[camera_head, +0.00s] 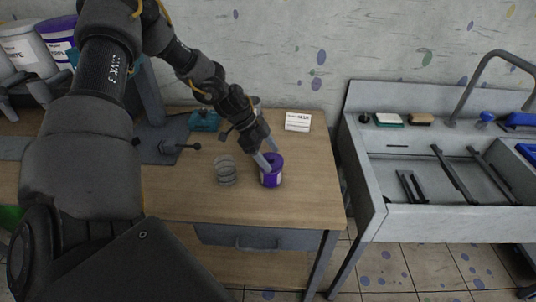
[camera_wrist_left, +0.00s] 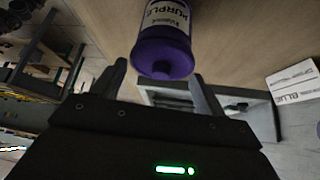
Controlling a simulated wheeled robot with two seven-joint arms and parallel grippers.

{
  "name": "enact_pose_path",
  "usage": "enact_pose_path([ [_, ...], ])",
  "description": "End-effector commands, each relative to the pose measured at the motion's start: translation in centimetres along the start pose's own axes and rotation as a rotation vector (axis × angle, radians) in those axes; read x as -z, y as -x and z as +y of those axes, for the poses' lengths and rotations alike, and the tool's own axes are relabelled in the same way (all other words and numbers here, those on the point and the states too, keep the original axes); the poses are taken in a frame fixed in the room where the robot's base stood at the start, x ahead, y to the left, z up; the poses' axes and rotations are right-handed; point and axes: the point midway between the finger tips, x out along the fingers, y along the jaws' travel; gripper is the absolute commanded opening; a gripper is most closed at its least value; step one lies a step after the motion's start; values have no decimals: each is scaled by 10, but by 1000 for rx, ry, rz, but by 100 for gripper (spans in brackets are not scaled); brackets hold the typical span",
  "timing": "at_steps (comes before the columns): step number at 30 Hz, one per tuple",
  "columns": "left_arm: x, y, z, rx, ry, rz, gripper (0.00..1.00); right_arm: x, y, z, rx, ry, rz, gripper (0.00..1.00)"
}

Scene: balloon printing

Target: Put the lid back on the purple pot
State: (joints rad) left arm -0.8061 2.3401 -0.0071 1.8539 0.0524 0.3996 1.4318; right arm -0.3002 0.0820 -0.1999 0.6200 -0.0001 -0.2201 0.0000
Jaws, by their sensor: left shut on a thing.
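The purple pot (camera_head: 274,182) stands upright on the wooden table, near its right end. In the left wrist view the pot's label (camera_wrist_left: 168,14) reads PURPLE. The purple lid (camera_wrist_left: 162,58) is at the pot's top, in line with it. I cannot tell whether it is fully seated. My left gripper (camera_head: 264,160) reaches down to the pot's top, one finger on each side. Its fingers (camera_wrist_left: 160,80) are shut on the lid in the left wrist view. My right gripper is not in view.
A teal object (camera_head: 204,121) lies farther back. A sink (camera_head: 440,185) is right of the table. The table in front of the pot is clear.

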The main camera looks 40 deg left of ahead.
Motion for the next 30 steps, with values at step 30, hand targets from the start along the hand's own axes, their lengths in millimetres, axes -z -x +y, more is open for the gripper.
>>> enact_pose_path([
  [30,0,0,0,0,0,-1,52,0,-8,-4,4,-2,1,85],
])
